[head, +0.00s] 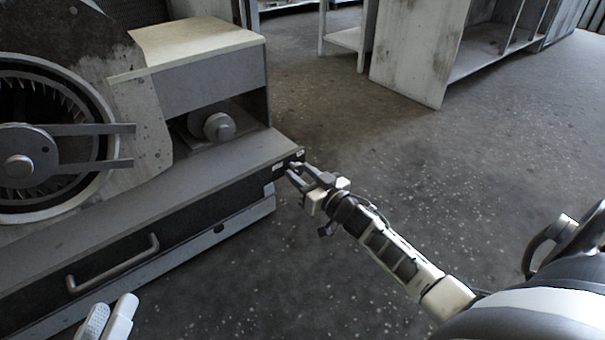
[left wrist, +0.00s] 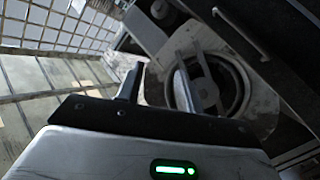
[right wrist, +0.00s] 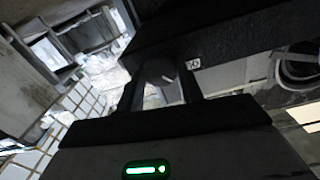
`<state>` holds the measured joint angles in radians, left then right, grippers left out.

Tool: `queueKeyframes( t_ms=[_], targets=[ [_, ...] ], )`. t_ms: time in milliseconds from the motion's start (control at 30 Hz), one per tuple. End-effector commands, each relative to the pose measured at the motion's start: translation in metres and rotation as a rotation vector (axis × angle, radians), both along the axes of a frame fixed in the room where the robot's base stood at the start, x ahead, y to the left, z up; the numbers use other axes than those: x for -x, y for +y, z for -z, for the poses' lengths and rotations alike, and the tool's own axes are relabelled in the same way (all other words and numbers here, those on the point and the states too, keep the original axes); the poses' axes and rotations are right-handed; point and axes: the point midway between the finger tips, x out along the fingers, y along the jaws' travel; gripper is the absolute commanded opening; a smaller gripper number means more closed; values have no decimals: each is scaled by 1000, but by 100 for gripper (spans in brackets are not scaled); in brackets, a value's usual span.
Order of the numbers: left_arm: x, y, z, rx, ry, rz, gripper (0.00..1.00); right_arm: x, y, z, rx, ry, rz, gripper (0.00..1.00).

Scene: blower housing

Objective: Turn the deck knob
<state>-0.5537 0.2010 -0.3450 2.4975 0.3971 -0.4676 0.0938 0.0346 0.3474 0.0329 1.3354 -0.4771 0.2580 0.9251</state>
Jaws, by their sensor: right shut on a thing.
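The deck knob (right wrist: 157,70) is a round dark knob with a pale mark, at the end of the deck. In the right wrist view it sits between the two fingers of my right gripper (right wrist: 160,88), which is shut on it. In the head view the right gripper (head: 292,174) reaches the deck's right front corner and its fingers mostly hide the knob. My left gripper (left wrist: 157,84) is open and empty in the left wrist view, with its fingers apart.
The deck (head: 200,198) carries the blower housing (head: 135,108) and a grey block with a round knob (head: 218,126) in a recess. A drawer handle (head: 115,265) sticks out in front. Open floor (head: 420,150) lies to the right; a pale cabinet (head: 415,55) stands behind.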

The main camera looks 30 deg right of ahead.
Motion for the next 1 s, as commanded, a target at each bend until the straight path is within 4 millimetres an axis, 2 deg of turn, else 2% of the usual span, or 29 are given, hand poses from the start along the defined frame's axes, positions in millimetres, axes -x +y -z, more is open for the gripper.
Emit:
queueKeyframes(
  t_ms=[267,600,1000],
  targets=[
    [-2,3,-2,-85,11,-15,36,0,0,-3,-148,16,0,14],
    [2,10,13,-227,42,-18,36,0,-1,-1,-419,37,0,14],
    [4,14,21,-287,58,-19,36,1,-1,1,-640,52,0,14]
  ],
)
